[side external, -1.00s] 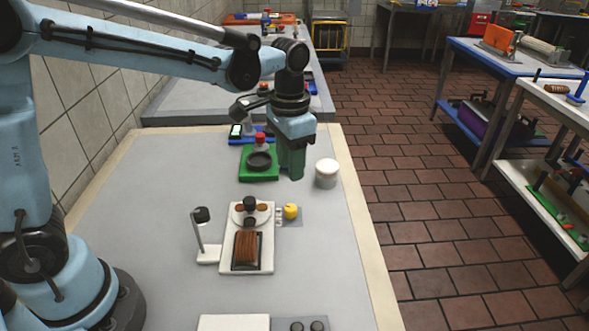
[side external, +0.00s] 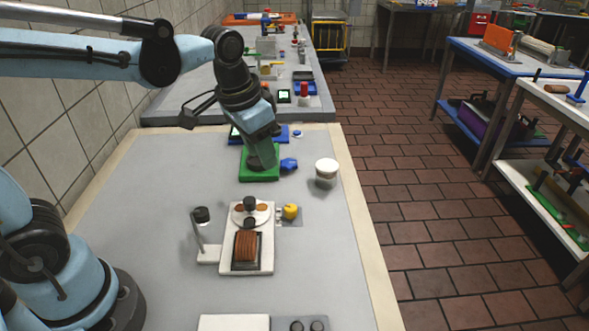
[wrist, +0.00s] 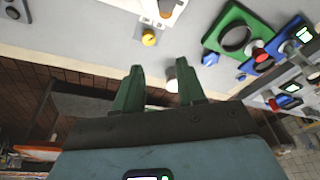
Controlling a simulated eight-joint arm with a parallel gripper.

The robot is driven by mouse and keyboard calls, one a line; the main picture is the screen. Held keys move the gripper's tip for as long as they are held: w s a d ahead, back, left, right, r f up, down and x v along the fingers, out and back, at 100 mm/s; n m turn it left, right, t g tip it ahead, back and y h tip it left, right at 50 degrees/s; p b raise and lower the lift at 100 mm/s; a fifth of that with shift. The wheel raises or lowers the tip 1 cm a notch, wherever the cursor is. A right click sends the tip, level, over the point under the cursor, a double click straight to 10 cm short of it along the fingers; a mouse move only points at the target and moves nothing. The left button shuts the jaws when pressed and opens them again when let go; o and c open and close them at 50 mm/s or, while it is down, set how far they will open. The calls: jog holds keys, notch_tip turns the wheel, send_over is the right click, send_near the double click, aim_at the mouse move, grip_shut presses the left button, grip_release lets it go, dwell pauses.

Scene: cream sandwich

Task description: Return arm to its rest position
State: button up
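My gripper (side external: 262,158) is tilted, with its tips pointing down, in front of the green plate (side external: 246,176) in the side view. The wrist view shows my gripper's two green fingers (wrist: 160,82) spread apart with nothing held between them. A round white pot (side external: 326,172) stands on the table to the right of my gripper. The pot (wrist: 172,80) also shows beyond the gap between the fingers in the wrist view, apart from them. My gripper partly hides the green plate's dark ring in the side view.
A white board (side external: 260,264) with a brown ridged block stands mid-table, a yellow knob (side external: 290,211) beside it and a small lamp-like stand (side external: 199,240) to its left. A blue knob-like piece (side external: 288,164) lies right of the green plate.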

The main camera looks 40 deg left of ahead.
jog(key=s+a+f+n+t, duration=0.1)
jog(key=s+a+n+t, duration=0.1)
jog(key=s, duration=0.4)
jog(key=shift+a+f+t, duration=0.3)
jog(key=shift+a+t, duration=0.35)
jog(key=shift+t, duration=0.45)
